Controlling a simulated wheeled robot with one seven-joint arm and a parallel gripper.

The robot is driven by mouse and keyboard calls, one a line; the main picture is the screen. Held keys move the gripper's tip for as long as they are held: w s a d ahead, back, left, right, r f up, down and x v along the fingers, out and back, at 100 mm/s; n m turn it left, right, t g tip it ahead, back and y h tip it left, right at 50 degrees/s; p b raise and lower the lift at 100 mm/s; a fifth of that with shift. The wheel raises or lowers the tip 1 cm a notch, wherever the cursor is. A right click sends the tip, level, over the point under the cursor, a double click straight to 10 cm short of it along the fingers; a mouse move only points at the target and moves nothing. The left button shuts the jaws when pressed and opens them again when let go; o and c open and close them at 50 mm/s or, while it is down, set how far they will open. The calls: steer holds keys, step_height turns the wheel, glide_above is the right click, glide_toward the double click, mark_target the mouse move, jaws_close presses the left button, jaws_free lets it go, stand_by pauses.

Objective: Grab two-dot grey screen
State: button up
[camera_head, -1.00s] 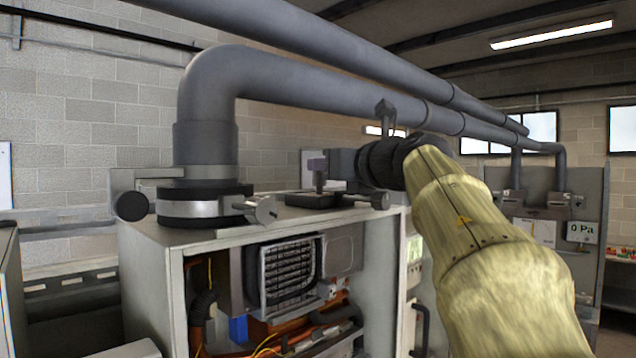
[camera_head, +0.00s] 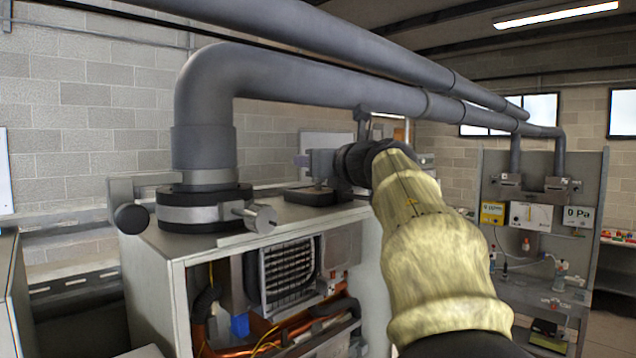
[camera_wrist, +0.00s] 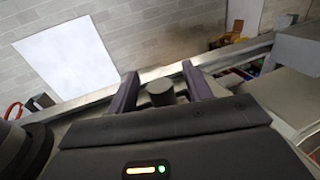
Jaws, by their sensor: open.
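I cannot make out a grey screen with two dots for certain in either view. My gripper (camera_head: 305,161) is above the top of the open heater cabinet (camera_head: 262,222), pointing left in the head view. In the wrist view its two dark purple fingers (camera_wrist: 160,86) are apart. A short dark cylinder (camera_wrist: 160,93) shows between them, and I cannot tell whether they touch it. In the head view a black base (camera_head: 314,196) sits on the cabinet top just below my gripper. My forearm hides part of the cabinet's right side.
A thick grey pipe (camera_head: 300,88) rises from the cabinet and runs above my arm. A board at the right bears a yellow meter (camera_head: 492,213), a white gauge (camera_head: 530,216) and a 0 Pa display (camera_head: 577,217). A white sheet (camera_wrist: 68,62) is on the wall.

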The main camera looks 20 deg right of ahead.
steer(key=shift+s, duration=0.2)
steer(key=shift+w, duration=0.1)
steer(key=shift+c, duration=1.1)
jaws_close()
steer(key=shift+r, duration=0.1)
